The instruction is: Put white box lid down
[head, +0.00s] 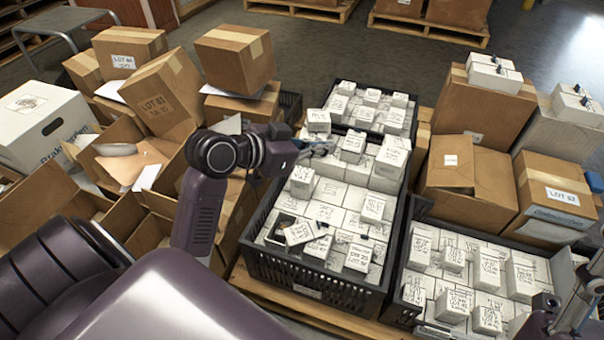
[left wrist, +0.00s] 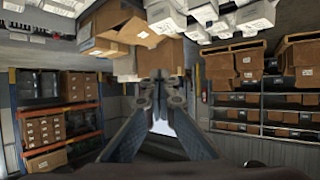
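My left gripper (head: 318,147) is above the far part of the large black crate (head: 318,287), over the white boxes. In the left wrist view its fingers (left wrist: 162,84) lean toward each other with a narrow gap, and no lid shows between them. A white box with a dark open inside (head: 279,226) stands in the crate's near left part. A white lid-like piece (head: 300,232) lies tilted against its right side; I cannot tell for sure that it is the lid. My right gripper (head: 562,318) is partly in view at the lower right; its fingertips are unclear.
Small white boxes fill the large crate, a second black crate (head: 400,310) at right and one behind. Cardboard boxes (head: 160,92) crowd the left, and taller cartons (head: 478,105) stand at right. Grey floor (head: 300,40) shows beyond.

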